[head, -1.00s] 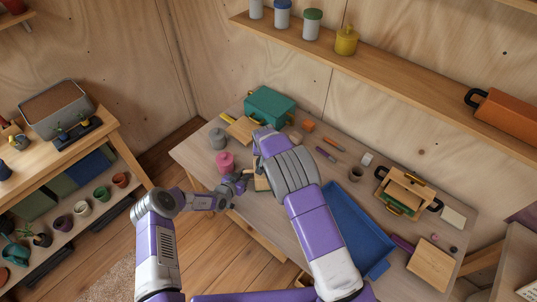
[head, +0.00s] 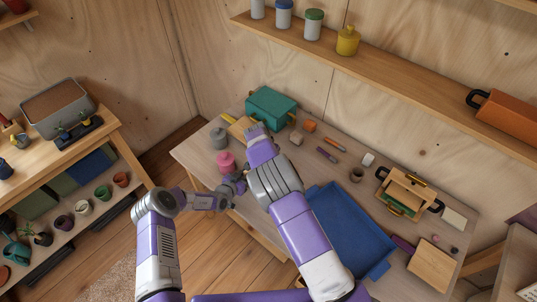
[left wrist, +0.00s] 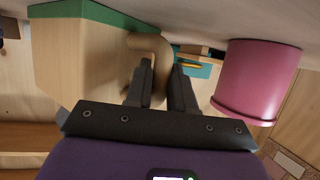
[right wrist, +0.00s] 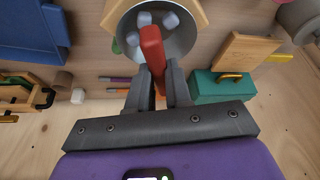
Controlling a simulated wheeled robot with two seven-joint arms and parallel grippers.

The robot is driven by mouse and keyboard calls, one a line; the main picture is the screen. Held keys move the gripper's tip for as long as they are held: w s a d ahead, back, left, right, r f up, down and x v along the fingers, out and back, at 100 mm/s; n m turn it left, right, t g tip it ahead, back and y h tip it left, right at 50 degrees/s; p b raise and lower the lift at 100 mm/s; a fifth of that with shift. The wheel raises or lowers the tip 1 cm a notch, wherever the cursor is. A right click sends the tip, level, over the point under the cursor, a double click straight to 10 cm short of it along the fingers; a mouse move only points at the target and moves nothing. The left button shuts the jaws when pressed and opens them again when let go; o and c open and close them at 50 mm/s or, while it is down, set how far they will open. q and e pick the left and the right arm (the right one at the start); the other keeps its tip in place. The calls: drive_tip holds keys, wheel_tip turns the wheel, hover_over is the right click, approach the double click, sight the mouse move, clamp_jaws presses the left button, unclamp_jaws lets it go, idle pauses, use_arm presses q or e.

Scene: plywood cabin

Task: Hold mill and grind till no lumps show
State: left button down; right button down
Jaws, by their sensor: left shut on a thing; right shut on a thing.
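The mill shows in the left wrist view as a pale wood body (left wrist: 80,65) with a green edge (left wrist: 95,10). My left gripper (left wrist: 160,85) is shut on its curved wooden side handle (left wrist: 150,44). In the right wrist view, the mill's grey metal bowl (right wrist: 184,42) holds several pale blue-grey lumps (right wrist: 170,21). My right gripper (right wrist: 160,82) is shut on the red crank grip (right wrist: 152,45) in front of the bowl. In the head view my right arm hides the mill; my left gripper (head: 238,184) is beside that arm.
A pink canister (head: 226,162) stands close to my left gripper, with a grey one (head: 218,138) behind it. A teal box (head: 272,108) is at the back. A blue tray (head: 345,232) lies to the right. Pens (head: 326,155) and small blocks lie between.

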drive_tip(key=shift+s+f, duration=0.1)
drive_tip(key=shift+f, duration=0.05)
drive_tip(key=c, duration=1)
unclamp_jaws()
drive_tip(key=shift+c, duration=0.2)
drive_tip(key=shift+r, duration=0.35)
drive_tip(key=v, duration=1.1)
drive_tip(key=shift+r, duration=0.25)
drive_tip(key=shift+s+a, duration=0.1)
